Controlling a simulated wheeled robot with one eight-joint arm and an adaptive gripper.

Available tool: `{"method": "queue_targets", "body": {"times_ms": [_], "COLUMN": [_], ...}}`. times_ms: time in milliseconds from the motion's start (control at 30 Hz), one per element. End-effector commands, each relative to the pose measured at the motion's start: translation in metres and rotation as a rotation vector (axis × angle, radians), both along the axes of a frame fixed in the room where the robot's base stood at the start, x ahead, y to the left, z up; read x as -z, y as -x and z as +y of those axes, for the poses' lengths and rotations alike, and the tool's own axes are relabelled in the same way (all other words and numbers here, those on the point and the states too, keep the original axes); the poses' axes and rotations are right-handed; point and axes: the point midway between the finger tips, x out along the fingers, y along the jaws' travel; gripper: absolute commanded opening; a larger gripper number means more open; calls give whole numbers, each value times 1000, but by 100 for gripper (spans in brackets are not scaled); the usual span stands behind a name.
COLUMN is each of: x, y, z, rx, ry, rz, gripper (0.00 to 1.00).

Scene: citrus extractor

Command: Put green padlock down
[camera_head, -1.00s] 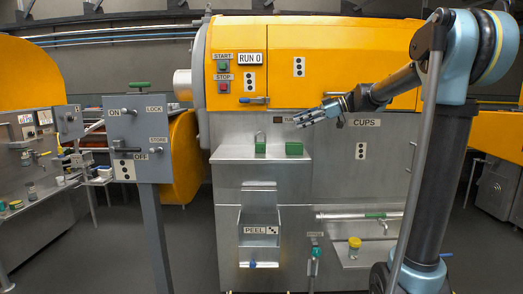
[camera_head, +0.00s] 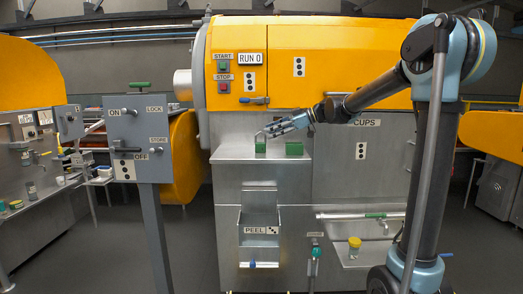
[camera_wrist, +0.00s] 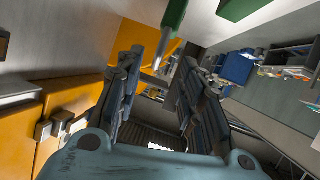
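The green padlock (camera_head: 260,147) sits on the steel ledge of the machine, its metal shackle upright. In the wrist view the padlock (camera_wrist: 175,17) shows at the top, seemingly upside down, its grey shackle (camera_wrist: 163,47) reaching down near the fingertips. My gripper (camera_head: 267,131) is at shackle height, just above the padlock body. In the wrist view my gripper (camera_wrist: 162,60) has its two fingers wide apart, with the shackle showing in the gap between their tips. Whether a finger touches the shackle cannot be told.
A green block (camera_head: 294,149) sits right of the padlock on the ledge (camera_head: 235,154). The machine's steel front rises behind. A grey post panel (camera_head: 137,130) with ON/OFF handles stands at left.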

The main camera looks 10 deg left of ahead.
Motion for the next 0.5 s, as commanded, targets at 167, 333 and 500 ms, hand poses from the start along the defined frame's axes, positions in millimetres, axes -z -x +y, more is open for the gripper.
{"method": "queue_targets", "body": {"times_ms": [167, 333, 500], "x": [3, 10, 16], "y": [0, 0, 0], "z": [12, 34, 49], "rx": [-1, -3, 0], "ry": [0, -1, 0], "rz": [-1, -1, 0], "gripper": [35, 35, 35]}}
